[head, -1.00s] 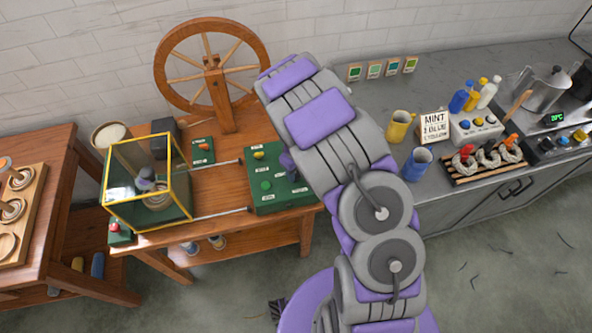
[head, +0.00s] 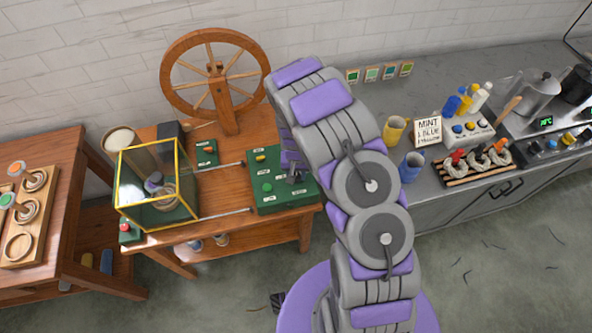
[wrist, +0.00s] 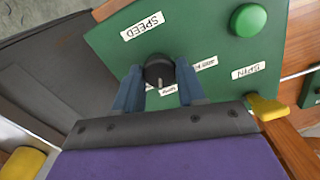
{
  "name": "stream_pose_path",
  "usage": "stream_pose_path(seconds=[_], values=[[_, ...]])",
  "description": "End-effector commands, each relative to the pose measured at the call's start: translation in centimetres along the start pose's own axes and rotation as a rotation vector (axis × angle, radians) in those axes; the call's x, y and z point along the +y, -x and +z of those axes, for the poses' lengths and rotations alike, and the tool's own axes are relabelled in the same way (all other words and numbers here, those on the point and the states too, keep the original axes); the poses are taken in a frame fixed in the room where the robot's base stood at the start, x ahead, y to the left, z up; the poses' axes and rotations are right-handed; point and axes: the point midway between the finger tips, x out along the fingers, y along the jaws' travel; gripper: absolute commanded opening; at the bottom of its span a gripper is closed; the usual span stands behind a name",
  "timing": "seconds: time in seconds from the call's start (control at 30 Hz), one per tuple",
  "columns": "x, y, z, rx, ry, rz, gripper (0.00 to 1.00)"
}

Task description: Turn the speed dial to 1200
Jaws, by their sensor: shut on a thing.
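The speed dial (wrist: 159,70) is a black knob with a pale pointer mark on a green panel (wrist: 100,45), below a SPEED label (wrist: 142,26) in the wrist view. My gripper (wrist: 159,82) has its two blue-grey fingers on either side of the dial, shut on it. Small number labels around the dial are partly hidden by the fingers and too blurred to read surely. In the head view the green panel (head: 262,207) lies on the wooden table, and my gripper (head: 294,178) is over its right part.
A round green button (wrist: 248,20) and a yellow lever (wrist: 266,108) by a SPIN label share the panel. A yellow-framed glass box (head: 157,185) stands left on the table. A spinning wheel (head: 216,85) stands behind. Cups and bottles crowd the right counter.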

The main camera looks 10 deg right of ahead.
Motion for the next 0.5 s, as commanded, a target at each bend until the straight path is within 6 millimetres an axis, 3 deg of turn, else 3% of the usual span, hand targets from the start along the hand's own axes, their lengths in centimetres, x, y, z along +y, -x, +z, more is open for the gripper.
stream_pose_path(seconds=[0.5], values=[[-0.04,0.04,0.01,0.000,-0.452,0.000,0.09]])
